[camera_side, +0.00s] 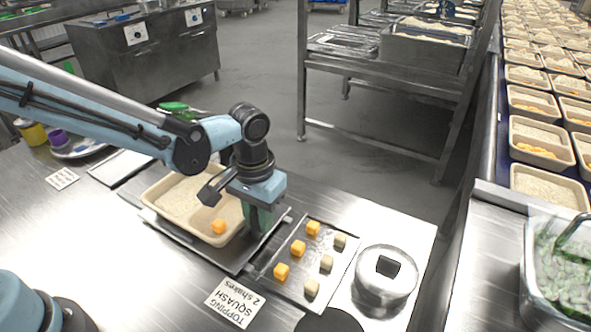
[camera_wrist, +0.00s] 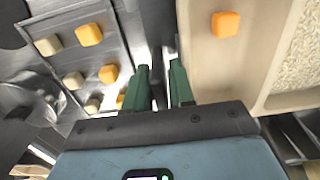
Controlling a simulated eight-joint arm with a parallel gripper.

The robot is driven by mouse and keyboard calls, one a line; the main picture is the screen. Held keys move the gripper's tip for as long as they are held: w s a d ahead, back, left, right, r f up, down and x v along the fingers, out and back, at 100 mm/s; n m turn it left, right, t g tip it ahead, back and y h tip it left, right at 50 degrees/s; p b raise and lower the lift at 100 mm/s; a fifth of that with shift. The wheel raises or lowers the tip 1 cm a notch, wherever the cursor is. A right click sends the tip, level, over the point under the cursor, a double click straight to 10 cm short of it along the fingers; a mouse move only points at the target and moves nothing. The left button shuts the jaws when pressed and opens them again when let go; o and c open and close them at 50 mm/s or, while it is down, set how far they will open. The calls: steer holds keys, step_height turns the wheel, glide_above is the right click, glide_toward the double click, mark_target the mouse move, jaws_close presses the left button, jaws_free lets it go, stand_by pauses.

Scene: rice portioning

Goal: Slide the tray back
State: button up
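The metal tray (camera_side: 236,262) lies on the steel counter under a beige rice container (camera_side: 149,191). The container holds rice in one compartment and an orange squash cube (camera_side: 218,226) in the smaller one; that cube shows in the wrist view (camera_wrist: 225,24). My gripper (camera_side: 258,226) is low at the tray's right side, pointing down. In the wrist view its green fingers (camera_wrist: 160,82) stand apart with a narrow gap, just left of the container wall (camera_wrist: 192,62).
A flat topping tray (camera_side: 297,290) with orange and pale cubes lies close to my gripper's right. A round metal lidded pot (camera_side: 385,277) stands beyond it. A squash label card (camera_side: 235,301) lies in front. Filled containers (camera_side: 540,140) line the belt at right.

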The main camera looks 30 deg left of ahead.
jaws_close()
steer(key=a, duration=1.1)
steer(key=shift+a, duration=0.35)
jaws_free()
steer(key=shift+r, duration=0.1)
step_height(320, 180, up, 12)
steer(key=shift+s, duration=0.1)
